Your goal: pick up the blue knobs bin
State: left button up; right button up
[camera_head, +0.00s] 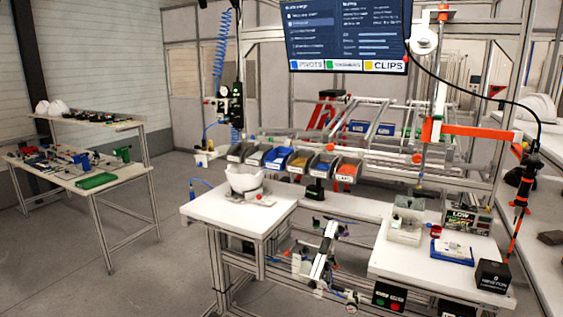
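A row of small open bins hangs along the front of the workstation. One bin in the row (277,158) looks blue, and I cannot tell whether the colour is the bin or its contents. Labels and contents are too small to read, so I cannot confirm it holds knobs. Two blue bins (358,126) (385,130) also sit on the sloped rack behind. Neither of my grippers can be made out in the head view.
A white table (225,213) with a white helmet shell (244,180) stands in front of the bins. A second white table (400,262) at right carries boxes. A side table (75,178) stands at left. Open floor (150,285) lies at front left.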

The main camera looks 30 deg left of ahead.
aim_at(276, 160)
jog(key=i+j+z, duration=0.1)
jog(key=j, duration=0.3)
jog(key=i+j+z, duration=0.1)
jog(key=j, duration=0.35)
jog(key=i+j, duration=0.1)
jog(key=j, duration=0.3)
jog(key=i+j+z, duration=0.15)
jog(key=j, duration=0.3)
